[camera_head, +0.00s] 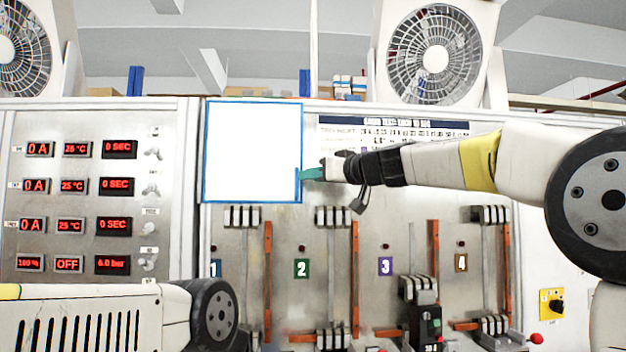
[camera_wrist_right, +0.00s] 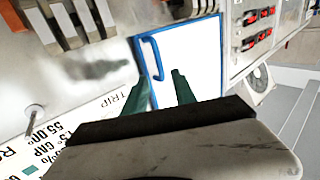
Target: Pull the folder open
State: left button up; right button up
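The folder (camera_head: 252,152) is a white panel with a thin blue border, upright against the metal panel and apparently closed. In the right wrist view the folder (camera_wrist_right: 192,60) shows a blue handle (camera_wrist_right: 152,58) along one edge. My right gripper (camera_head: 304,174) has teal fingers and is at the folder's right edge. In the wrist view my right gripper (camera_wrist_right: 158,78) is open, with its fingertips apart on either side of the handle's line. I cannot tell whether they touch it. My left arm shows at lower left, but its gripper is out of view.
Numbered breaker bays with orange bars (camera_head: 355,280) lie below and right of the folder. A panel of red displays (camera_head: 115,187) stands at left. A black breaker device (camera_head: 422,310) stands at lower centre. A yellow switch plate (camera_head: 551,303) is at lower right.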

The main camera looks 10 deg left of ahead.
jog(key=x, duration=0.5)
grip_shut()
dwell(1.4)
